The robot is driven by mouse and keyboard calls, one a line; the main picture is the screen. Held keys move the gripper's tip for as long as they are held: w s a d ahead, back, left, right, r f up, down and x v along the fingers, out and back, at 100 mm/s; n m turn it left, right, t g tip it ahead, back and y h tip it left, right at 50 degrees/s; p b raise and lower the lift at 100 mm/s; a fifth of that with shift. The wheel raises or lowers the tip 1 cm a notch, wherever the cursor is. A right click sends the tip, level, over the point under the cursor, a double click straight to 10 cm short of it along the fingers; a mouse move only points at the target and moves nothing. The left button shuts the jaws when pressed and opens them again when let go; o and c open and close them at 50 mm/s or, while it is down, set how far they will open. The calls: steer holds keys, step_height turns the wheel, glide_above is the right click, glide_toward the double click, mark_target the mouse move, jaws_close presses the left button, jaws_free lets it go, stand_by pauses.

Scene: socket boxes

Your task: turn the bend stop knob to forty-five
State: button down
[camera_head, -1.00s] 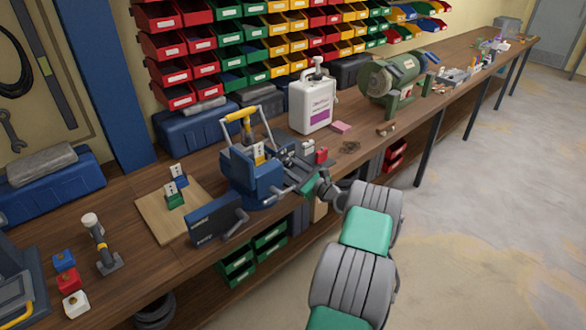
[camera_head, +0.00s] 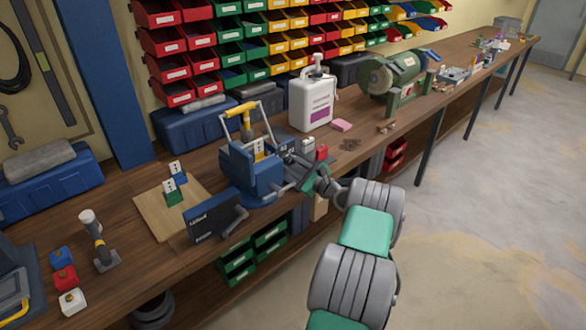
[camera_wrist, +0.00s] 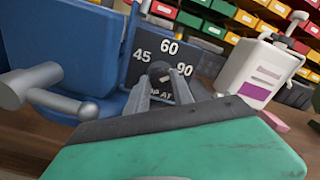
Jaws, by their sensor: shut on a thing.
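The bend stop knob (camera_wrist: 159,70) is a small dark knob on a dark dial plate (camera_wrist: 141,70) in the wrist view. The plate is marked 45 at left, 60 at top and 90 at right. A pale mark on the knob seems to lie on its right side, toward 90, but the fingers partly hide it. My gripper (camera_wrist: 162,84) is shut on the knob, one finger on each side. In the head view my gripper (camera_head: 304,176) is at the right side of the blue bending machine (camera_head: 250,172), and the knob is hidden there.
A white jug (camera_head: 311,103) stands behind the machine, with a pink block (camera_head: 341,125) beside it. A red block (camera_head: 321,152) is close to my gripper. The bench (camera_head: 150,262) has bare wood at front left.

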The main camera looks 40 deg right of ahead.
steer(key=n+b, duration=0.5)
steer(key=shift+f, duration=0.25)
steer(key=n+b, duration=0.5)
steer(key=b, duration=0.1)
steer(key=shift+n, duration=0.4)
steer(key=n+b, duration=0.5)
steer(key=b, duration=0.1)
steer(key=shift+f, duration=0.1)
steer(key=n+b, duration=0.3)
steer(key=b, duration=0.1)
steer(key=shift+n, duration=0.4)
steer(key=shift+r+n+b, duration=0.25)
steer(key=shift+n+b, duration=0.15)
steer(key=shift+b, duration=0.05)
steer(key=c, duration=1.1)
jaws_free()
